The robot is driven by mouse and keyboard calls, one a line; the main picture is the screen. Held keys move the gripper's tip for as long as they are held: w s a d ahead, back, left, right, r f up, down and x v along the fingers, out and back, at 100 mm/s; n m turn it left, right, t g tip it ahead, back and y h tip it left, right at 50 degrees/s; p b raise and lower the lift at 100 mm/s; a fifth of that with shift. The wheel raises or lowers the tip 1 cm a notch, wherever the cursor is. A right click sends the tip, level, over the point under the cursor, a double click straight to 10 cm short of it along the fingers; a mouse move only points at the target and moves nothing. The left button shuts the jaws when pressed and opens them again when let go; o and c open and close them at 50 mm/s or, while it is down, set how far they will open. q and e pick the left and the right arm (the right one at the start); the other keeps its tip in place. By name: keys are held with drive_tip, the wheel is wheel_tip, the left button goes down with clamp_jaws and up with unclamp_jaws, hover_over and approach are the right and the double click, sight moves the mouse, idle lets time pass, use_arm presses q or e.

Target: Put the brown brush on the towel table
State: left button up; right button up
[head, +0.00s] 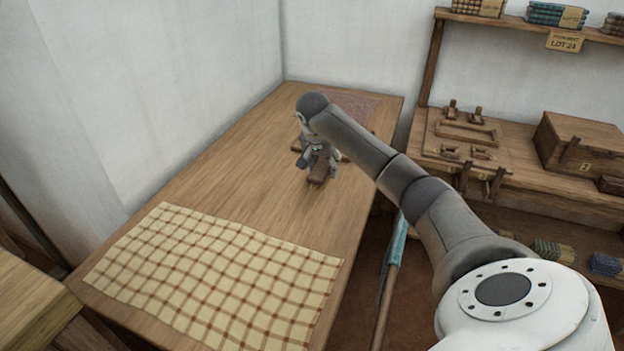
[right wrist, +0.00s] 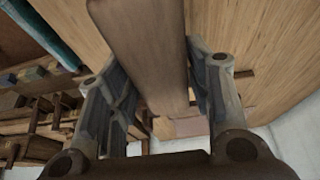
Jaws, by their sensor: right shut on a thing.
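The brown brush (head: 319,174) is a dark wooden block held below my right gripper (head: 318,158) in the head view. In the right wrist view the brush (right wrist: 147,45) fills the space between the two fingers of my right gripper (right wrist: 160,75), which are shut on it. The gripper is over the far half of the wooden table (head: 235,165), which has a checked cream and brown towel (head: 215,285) spread on its near end. I cannot tell whether the brush touches the tabletop. My left gripper is not in view.
A reddish-brown mat (head: 355,108) lies at the table's far end, with something dark partly hidden behind my gripper. A blue cloth (head: 396,245) hangs on a pole right of the table. A workbench (head: 520,165) with a wooden box (head: 580,140) stands at right. The middle tabletop is clear.

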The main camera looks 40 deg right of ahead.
drive_tip(key=w+f, duration=0.3)
drive_tip(key=f, duration=0.1)
drive_tip(key=shift+w+a+f, duration=0.1)
drive_tip(key=shift+w+f, duration=0.1)
drive_tip(key=shift+w, duration=0.15)
wheel_tip(320, 180, down, 3)
drive_tip(key=shift+f, duration=0.15)
drive_tip(key=o, duration=1)
drive_tip(key=shift+o, duration=0.2)
drive_tip(key=v, duration=1.2)
